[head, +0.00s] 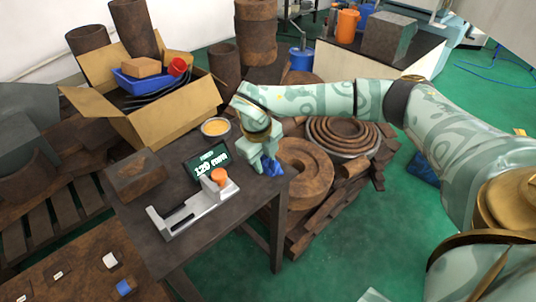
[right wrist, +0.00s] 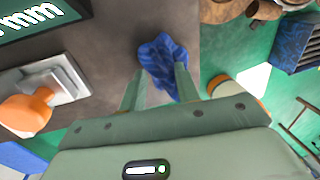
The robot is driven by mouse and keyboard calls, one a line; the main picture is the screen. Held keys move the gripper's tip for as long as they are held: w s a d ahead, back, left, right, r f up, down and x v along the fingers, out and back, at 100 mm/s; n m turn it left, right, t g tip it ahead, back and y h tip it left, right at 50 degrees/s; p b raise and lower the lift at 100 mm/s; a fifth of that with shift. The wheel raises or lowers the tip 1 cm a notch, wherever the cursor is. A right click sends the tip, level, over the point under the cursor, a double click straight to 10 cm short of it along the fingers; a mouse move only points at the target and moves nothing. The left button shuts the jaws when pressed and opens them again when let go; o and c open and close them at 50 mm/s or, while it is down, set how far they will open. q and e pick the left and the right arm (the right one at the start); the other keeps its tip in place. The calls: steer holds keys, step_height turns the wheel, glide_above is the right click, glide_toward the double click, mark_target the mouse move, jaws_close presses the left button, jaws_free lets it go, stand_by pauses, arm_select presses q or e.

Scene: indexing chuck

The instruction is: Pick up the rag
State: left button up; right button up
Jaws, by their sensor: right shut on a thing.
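The blue rag (head: 273,168) is a small crumpled cloth at the right corner of the dark table (head: 190,247). My right gripper (head: 264,163) is over that corner, pointing down, shut on the rag. In the right wrist view the rag (right wrist: 163,55) bunches between and beyond the two fingertips (right wrist: 160,80). I cannot tell whether the rag still touches the tabletop. My left gripper is not in view.
A digital display (head: 207,160) and a grey gauge with an orange knob (head: 190,210) stand on the table. A tin of yellow stuff (head: 215,128) and a cardboard box (head: 190,112) are behind. Brown rings (head: 305,172) lie right of the table.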

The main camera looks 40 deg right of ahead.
mark_target(265, 158)
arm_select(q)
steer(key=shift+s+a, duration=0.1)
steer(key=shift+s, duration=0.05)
